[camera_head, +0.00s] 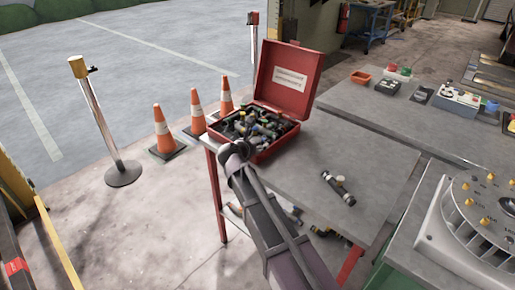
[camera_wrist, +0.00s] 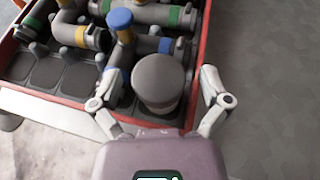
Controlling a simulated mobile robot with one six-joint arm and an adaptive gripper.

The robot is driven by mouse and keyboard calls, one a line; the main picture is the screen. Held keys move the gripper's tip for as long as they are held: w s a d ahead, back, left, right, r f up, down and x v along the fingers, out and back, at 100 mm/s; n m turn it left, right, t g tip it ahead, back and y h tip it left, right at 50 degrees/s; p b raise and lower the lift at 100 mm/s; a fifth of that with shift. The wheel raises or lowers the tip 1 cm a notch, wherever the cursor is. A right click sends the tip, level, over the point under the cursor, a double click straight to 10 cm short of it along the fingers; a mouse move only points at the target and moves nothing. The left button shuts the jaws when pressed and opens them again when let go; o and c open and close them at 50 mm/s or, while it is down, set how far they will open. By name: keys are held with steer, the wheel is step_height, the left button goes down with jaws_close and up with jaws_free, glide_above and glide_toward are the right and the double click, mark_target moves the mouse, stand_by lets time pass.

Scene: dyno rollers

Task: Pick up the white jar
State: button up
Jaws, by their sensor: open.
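A squat cylinder with a grey round top and a paler side (camera_wrist: 158,78) stands between my gripper's fingers in the wrist view. It may be the white jar, but its body is mostly hidden under its top. My gripper (camera_wrist: 162,85) is open, with one finger on each side of the cylinder. I cannot tell whether either finger touches it. In the head view my gripper (camera_head: 238,150) is at the near left edge of the open red case (camera_head: 285,82). No clearly white jar shows in the head view.
The case holds several pipe fittings with coloured bands, including a blue-capped one (camera_wrist: 120,22) close to the left finger. A loose pipe piece (camera_head: 339,188) lies on the grey table (camera_head: 295,175). Orange cones (camera_head: 163,130) stand on the floor at left.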

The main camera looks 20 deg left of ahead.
mark_target(256, 139)
stand_by(0.3)
steer(key=c, duration=1.3)
steer(key=shift+r, duration=0.15)
step_height(256, 139, up, 4)
steer(key=p, duration=0.4)
steer(key=shift+f, duration=0.25)
steer(key=s+d, duration=0.2)
steer(key=s, duration=0.2)
steer(key=s+d, duration=0.3)
steer(key=s, duration=0.2)
steer(key=s+d+r+p, duration=0.1)
steer(key=s+d, duration=0.2)
steer(key=s, duration=0.2)
steer(key=shift+r, duration=0.1)
steer(key=shift+w, duration=0.1)
